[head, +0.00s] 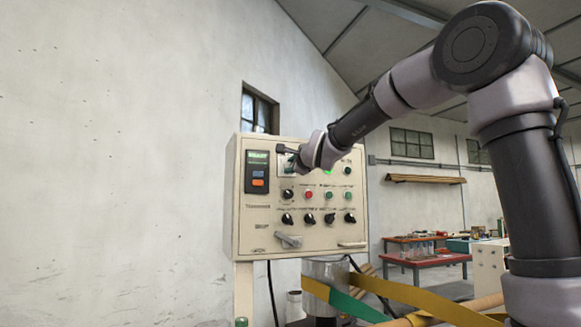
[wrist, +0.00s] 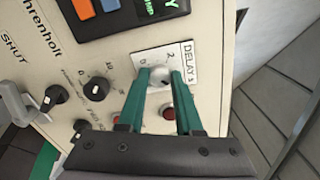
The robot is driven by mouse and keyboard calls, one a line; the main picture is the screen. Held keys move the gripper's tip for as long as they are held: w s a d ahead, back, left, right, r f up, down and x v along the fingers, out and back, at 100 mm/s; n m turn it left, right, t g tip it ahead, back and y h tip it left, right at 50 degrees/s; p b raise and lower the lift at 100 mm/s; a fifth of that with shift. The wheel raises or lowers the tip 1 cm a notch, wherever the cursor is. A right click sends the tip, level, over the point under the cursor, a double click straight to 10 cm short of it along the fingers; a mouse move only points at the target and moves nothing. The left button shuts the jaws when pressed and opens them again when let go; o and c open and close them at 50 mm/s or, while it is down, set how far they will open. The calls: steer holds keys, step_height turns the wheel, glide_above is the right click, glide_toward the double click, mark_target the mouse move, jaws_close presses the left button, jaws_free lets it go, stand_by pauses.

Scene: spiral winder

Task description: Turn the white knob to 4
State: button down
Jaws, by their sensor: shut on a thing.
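The white knob (wrist: 158,72) sits on a light plate marked "DELAY s" in the wrist view, with a "2" readable above it. My gripper (wrist: 160,80) is shut on this knob, with one green finger on each side of it. A small dark mark shows on the knob, but the number it points at is too small to read. Parts of the scale are hidden by the fingers. In the head view my gripper (head: 295,157) is at the upper part of the panel and hides the knob.
The cream control panel (head: 297,225) carries several black knobs (head: 309,219), a red button (head: 309,194) and green buttons close below the gripper. A display unit (head: 258,172) is to the left. Green and yellow bands run below.

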steer(key=shift+f, duration=0.1)
stand_by(0.4)
steer(key=c, duration=0.6)
jaws_free()
steer(key=v, duration=1)
steer(key=shift+s+d, duration=0.15)
steer(key=shift+s, duration=0.25)
steer(key=s+d+f+n+g+h, duration=0.1)
steer(key=s+d+f+n+g, duration=0.2)
steer(key=s+f, duration=0.5)
steer(key=s+d+f+n+g+h, duration=0.1)
steer(key=s+d+f+n+g, duration=0.2)
steer(key=s+d+f+n, duration=0.3)
steer(key=s+d+f+n+g+h, duration=0.1)
steer(key=s+d+f+n+g, duration=0.3)
steer(key=s+d+f, duration=0.4)
steer(key=shift+s+d+f+n+h, duration=0.15)
steer(key=shift+s+f+n+h, duration=0.25)
steer(key=shift+s+f, duration=1.15)
